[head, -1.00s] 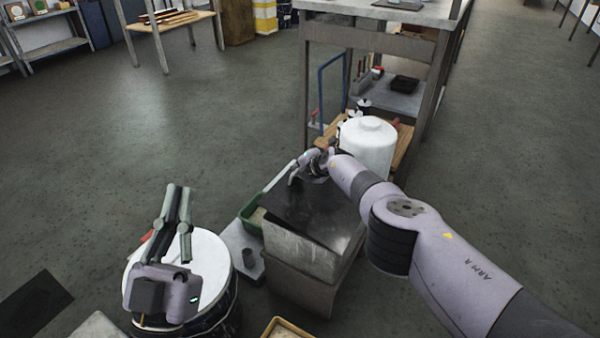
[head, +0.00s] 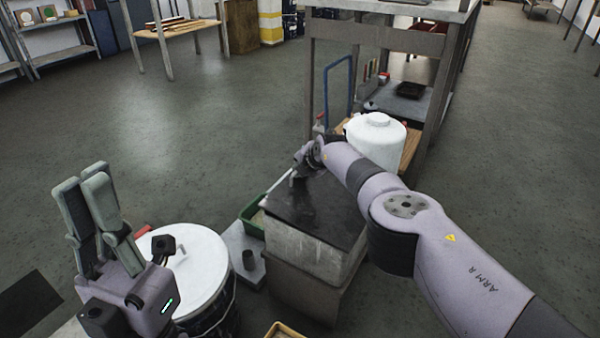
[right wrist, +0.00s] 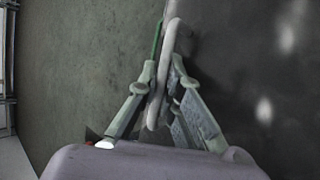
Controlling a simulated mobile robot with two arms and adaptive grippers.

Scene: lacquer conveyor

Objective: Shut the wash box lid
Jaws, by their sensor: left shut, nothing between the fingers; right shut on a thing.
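The wash box (head: 305,250) is a grey, stained box in the middle of the head view. Its dark flat lid (head: 325,222) lies across the top, with no visible gap at the near edge. My right gripper (head: 302,172) is at the lid's far left edge. In the right wrist view its fingers (right wrist: 163,85) are shut on a pale looped handle (right wrist: 172,38), beside the dark lid surface (right wrist: 260,60). The far edge of the lid is partly hidden by my right arm. My left gripper (head: 80,180) is shut and empty, raised at the left with fingers pointing up.
A white-topped drum (head: 195,260) stands left of the box, near my left gripper. A green tray (head: 252,215) lies between them, beside the box. A white canister (head: 376,140) and a workbench (head: 385,35) stand behind. Open floor (head: 220,120) lies to the far left.

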